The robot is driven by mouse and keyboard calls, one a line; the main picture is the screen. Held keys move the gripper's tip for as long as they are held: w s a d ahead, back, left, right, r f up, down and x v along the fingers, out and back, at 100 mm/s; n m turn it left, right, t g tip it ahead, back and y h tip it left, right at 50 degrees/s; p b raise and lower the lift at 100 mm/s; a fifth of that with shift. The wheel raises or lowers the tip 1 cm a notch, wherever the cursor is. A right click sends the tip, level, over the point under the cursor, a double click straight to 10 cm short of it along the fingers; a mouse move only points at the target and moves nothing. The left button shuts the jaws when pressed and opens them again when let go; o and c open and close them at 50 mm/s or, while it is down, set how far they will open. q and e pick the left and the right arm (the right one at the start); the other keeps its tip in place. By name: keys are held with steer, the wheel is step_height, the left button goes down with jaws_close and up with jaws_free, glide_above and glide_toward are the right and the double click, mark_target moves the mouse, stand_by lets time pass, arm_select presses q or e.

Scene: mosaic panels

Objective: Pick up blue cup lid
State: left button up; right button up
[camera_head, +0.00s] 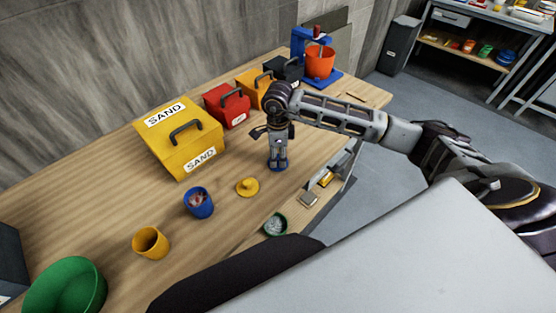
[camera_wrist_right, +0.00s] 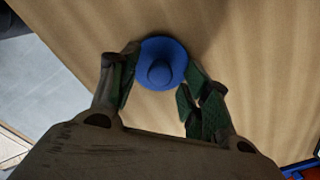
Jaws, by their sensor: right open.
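The blue cup lid (camera_wrist_right: 162,62) is a round blue disc with a knob, lying on the wooden table. In the head view only a bit of its blue rim (camera_head: 279,169) shows beneath my right gripper (camera_head: 278,161). In the right wrist view my right gripper (camera_wrist_right: 160,85) is open, pointing down, with one finger on each side of the lid. I cannot tell whether the fingers touch it. A blue cup (camera_head: 198,203) with something inside stands on the table to the left. My left gripper is not in view.
A yellow lid (camera_head: 248,187) and yellow cup (camera_head: 151,243) are on the table (camera_head: 110,185). A yellow sand box (camera_head: 180,140), red box (camera_head: 227,105) and blue stand with an orange bucket (camera_head: 320,62) line the back.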

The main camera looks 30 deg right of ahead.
steer(key=shift+f, duration=0.45)
steer(key=c, duration=0.8)
